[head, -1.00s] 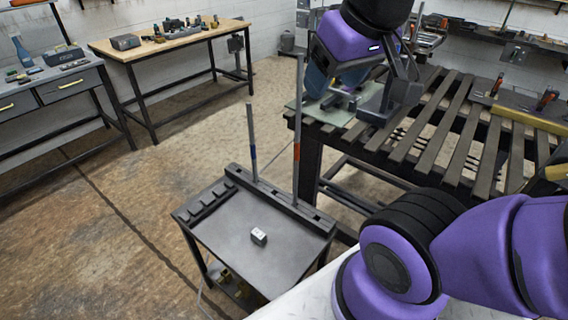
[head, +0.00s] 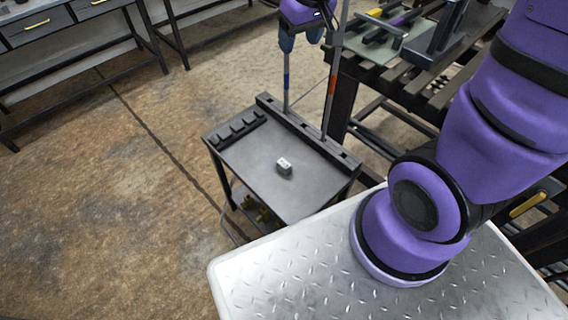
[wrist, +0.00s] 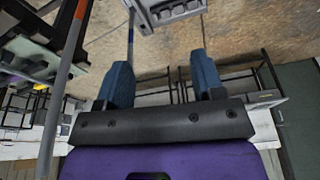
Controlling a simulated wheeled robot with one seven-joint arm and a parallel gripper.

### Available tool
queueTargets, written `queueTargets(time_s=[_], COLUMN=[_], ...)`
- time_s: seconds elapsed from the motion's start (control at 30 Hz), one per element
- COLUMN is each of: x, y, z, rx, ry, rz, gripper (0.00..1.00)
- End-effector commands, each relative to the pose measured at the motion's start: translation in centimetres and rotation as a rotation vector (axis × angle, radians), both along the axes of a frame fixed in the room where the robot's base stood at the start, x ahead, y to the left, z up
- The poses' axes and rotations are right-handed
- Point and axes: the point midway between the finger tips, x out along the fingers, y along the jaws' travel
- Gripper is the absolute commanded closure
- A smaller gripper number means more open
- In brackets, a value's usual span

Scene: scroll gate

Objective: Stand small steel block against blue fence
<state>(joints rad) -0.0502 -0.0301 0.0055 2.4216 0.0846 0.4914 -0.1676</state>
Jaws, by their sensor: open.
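The small steel block (head: 284,166) is a small light-grey box with dark marks on its top. It sits on the dark top of the low cart (head: 255,160), a little right of its middle. My gripper (head: 301,40) is high in the head view, near the two upright rods at the cart's back. Its blue fingers are apart with nothing between them, and they also show in the wrist view (wrist: 160,82). The block is well apart from the gripper. I cannot make out a blue fence in either current view.
A rod with a blue band (head: 287,85) and a rod with a red band (head: 332,85) rise from the cart's back rail (head: 300,130). A slatted workbench (head: 360,75) with fixtures stands right of them. Open floor (head: 110,220) lies left of the cart.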

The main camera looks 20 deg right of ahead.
Motion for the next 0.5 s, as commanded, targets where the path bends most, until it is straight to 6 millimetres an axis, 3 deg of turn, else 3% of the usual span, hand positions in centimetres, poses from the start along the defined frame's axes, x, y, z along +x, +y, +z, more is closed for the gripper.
queueTargets(time_s=[0.2,0.5], x=[3.0,5.2], y=[0.7,1.6], z=[-6.6,-16.4], rx=[-0.008,-0.024], ry=[0.06,0.13], rz=[0.032,0.078], gripper=[0.38,0.38])
